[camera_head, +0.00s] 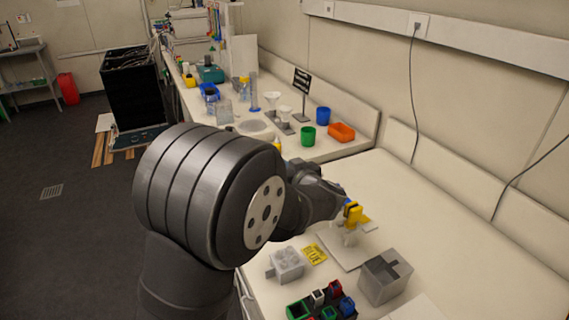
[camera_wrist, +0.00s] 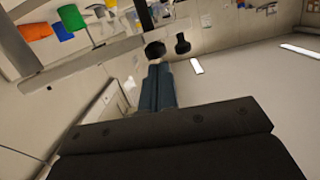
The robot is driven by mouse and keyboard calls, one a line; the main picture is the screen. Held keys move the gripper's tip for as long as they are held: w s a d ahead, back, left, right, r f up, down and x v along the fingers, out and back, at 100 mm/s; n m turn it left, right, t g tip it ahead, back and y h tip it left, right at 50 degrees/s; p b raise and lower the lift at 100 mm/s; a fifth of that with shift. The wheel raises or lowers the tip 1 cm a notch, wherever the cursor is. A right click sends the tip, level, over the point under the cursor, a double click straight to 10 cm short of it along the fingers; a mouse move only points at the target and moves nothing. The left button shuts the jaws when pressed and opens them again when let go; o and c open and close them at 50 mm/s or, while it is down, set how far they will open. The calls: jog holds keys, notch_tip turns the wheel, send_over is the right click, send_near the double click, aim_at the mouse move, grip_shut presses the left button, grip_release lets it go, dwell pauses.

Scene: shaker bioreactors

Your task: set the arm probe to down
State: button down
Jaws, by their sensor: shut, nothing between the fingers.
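A small yellow part (camera_head: 354,213) sits on top of a pale stand (camera_head: 349,237) on the right-hand bench in the head view. It may be the arm probe, but I cannot tell for certain, nor whether it is up or down. My wrist comes right up beside the yellow part, and my gripper's fingers do not show clearly there. In the wrist view my gripper (camera_wrist: 157,68) is shut with nothing between its fingers. The yellow part does not show clearly in the wrist view.
A grey block (camera_head: 384,279) with a slot, a pale box (camera_head: 288,264), a yellow label (camera_head: 314,254) and several coloured small parts stand near the front. The bench's right side is clear.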

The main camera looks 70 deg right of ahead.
jog(key=shift+r, duration=0.1)
jog(key=s+a+r, duration=0.5)
jog(key=s+a, duration=0.2)
jog(key=shift+s+r, duration=0.15)
jog(key=shift+r, duration=0.15)
jog(key=f+x, duration=0.2)
jog(key=x, duration=0.8)
jog(key=shift+f, duration=0.4)
